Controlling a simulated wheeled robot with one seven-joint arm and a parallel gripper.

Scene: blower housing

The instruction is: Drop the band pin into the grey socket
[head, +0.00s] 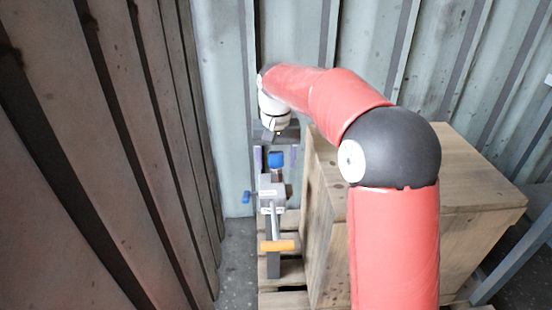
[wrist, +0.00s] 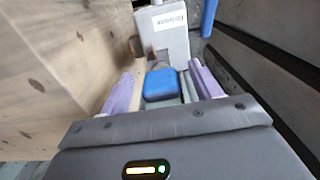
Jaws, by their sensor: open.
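My gripper (head: 275,162) is open, with its purple fingers on either side of a blue block (head: 276,159). In the wrist view, the blue block (wrist: 162,85) lies between the fingers of my gripper (wrist: 162,72), with gaps on both sides. A grey block with a white label (head: 272,190) stands just in front of it in the head view; the labelled block (wrist: 168,32) also shows beyond the fingertips in the wrist view. I cannot tell which part is the band pin, or whether the grey block has the socket; no opening shows.
A pale rod (head: 275,220) and an orange bar (head: 277,245) lie on the near side of the grey block. A small blue part (head: 246,197) sticks out left. A large wooden crate (head: 325,225) stands close on the right. A corrugated wall (head: 110,180) runs along the left.

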